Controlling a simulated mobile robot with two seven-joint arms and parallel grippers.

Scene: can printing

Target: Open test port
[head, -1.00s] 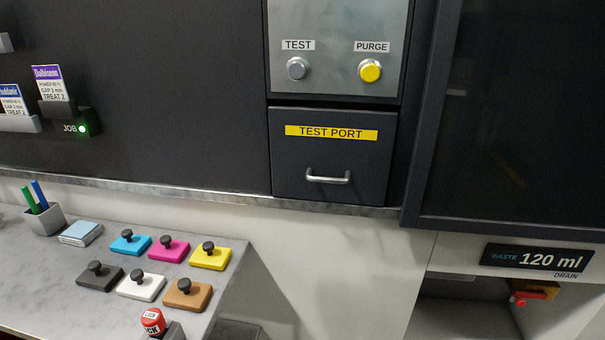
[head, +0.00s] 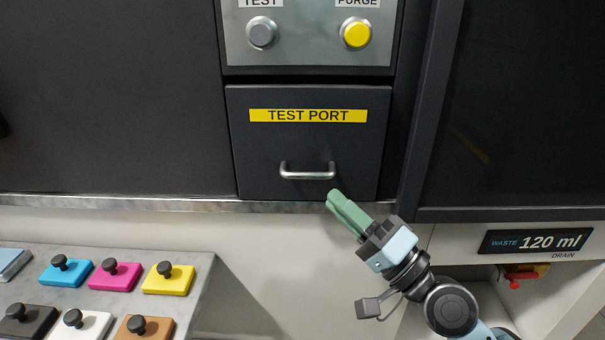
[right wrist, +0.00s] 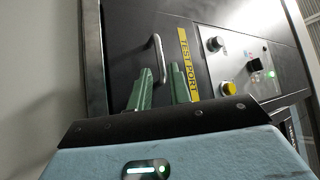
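The test port (head: 308,145) is a dark panel with a yellow label and appears closed. Its silver bar handle (head: 307,173) is on the lower half of the panel. My right gripper (head: 335,198) has green fingers and is just below and right of the handle in the head view. In the right wrist view its two fingers (right wrist: 160,85) stand apart with nothing between them, and the handle (right wrist: 155,55) shows beyond them, apparently not held. My left gripper is not in view.
Grey TEST (head: 261,33) and yellow PURGE (head: 356,33) buttons sit above the port. A metal ledge (head: 150,203) runs below it. A counter with coloured knobbed blocks (head: 115,276) is at lower left. A waste display (head: 535,242) and red drain valve (head: 520,277) are at right.

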